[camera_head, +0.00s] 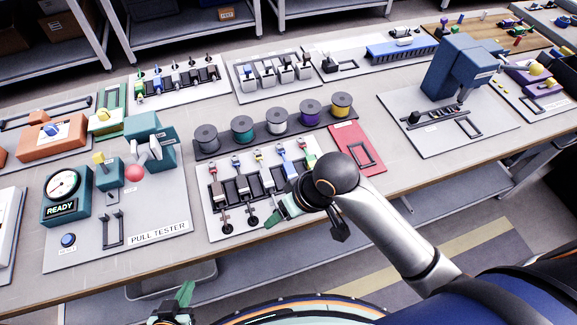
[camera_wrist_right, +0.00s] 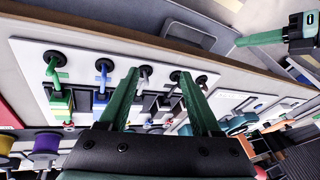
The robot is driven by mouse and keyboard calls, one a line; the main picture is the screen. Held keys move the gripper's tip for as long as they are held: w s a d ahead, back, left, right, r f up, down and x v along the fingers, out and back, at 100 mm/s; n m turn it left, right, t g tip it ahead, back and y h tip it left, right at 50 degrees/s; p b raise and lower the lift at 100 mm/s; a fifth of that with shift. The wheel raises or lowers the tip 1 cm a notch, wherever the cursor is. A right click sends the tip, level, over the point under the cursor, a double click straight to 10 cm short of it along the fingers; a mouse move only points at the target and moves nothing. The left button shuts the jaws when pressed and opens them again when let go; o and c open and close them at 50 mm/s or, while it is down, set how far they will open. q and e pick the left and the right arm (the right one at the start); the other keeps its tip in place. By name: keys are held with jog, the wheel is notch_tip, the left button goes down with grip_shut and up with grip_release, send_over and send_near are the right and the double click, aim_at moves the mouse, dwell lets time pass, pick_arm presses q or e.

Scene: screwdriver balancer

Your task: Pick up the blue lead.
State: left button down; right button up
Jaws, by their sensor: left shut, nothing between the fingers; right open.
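The blue lead (camera_head: 282,152) is in the white lead rack (camera_head: 213,222) near the middle of the head view, partly hidden by my right gripper. In the right wrist view the blue lead (camera_wrist_right: 101,76) stands at a round black socket, between the green lead (camera_wrist_right: 54,75) and a pale grey lead (camera_wrist_right: 146,72). My right gripper (camera_wrist_right: 160,72) is open. The blue lead is outside its fingers, left of the left finger; the grey lead shows between them. My left gripper (camera_head: 184,290) is shut and empty, low at the left, in front of the table.
Several coloured spools (camera_head: 243,130) stand behind the rack. A red plate (camera_head: 345,139) lies to its right. The pull tester (camera_head: 165,233) with a gauge stands to its left. The table's front edge runs close below the rack.

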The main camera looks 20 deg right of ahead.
aim_at(290, 169)
jog(key=w, duration=0.1)
jog(key=w+a+r, duration=0.1)
jog(key=w+g, duration=0.1)
jog(key=shift+w+a+r, duration=0.15)
jog(key=shift+a+r, duration=0.05)
jog(key=shift+r, duration=0.15)
jog(key=w, duration=0.1)
jog(key=w+r, duration=0.1)
jog(key=w+h, duration=0.1)
jog(key=shift+d+r+g, duration=0.3)
jog(key=shift+r, duration=0.1)
jog(key=w+d+r+m+g+h, duration=0.1)
jog(key=w+d+r+m+h, duration=0.2)
jog(key=w+d+r, duration=0.35)
notch_tip(290, 169, down, 12)
jog(key=shift+a+f, duration=0.1)
jog(key=shift+a, duration=0.05)
grip_shut()
